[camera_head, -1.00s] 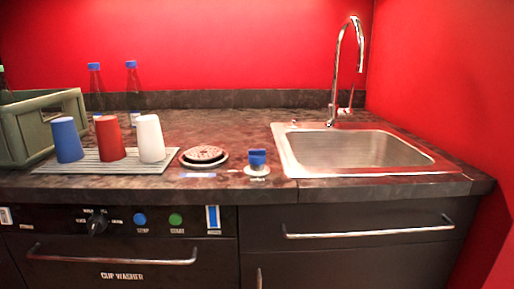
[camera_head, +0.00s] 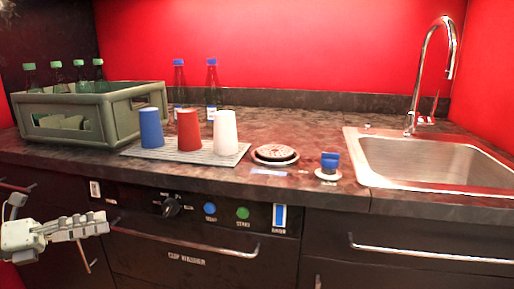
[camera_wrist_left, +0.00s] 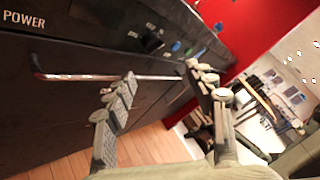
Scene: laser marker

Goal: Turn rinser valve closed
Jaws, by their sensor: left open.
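The rinser valve is a small blue handle (camera_head: 330,161) on a round pale base, standing upright on the counter between the sink and the round rinser (camera_head: 275,154). My left gripper (camera_head: 104,223) is low at the left edge of the head view, in front of the cabinet and below the counter top, well to the left of the valve. In the left wrist view, its two fingers (camera_wrist_left: 163,92) are spread apart with nothing between them. The cup washer's front and handle lie beyond them. My right gripper is not in view.
A blue cup (camera_head: 151,128), red cup (camera_head: 189,130) and white cup (camera_head: 225,132) stand on a ribbed mat. A green crate (camera_head: 120,109) with bottles is at the left, the sink (camera_head: 436,161) at the right. The cup washer handle (camera_head: 185,243) sticks out below the counter.

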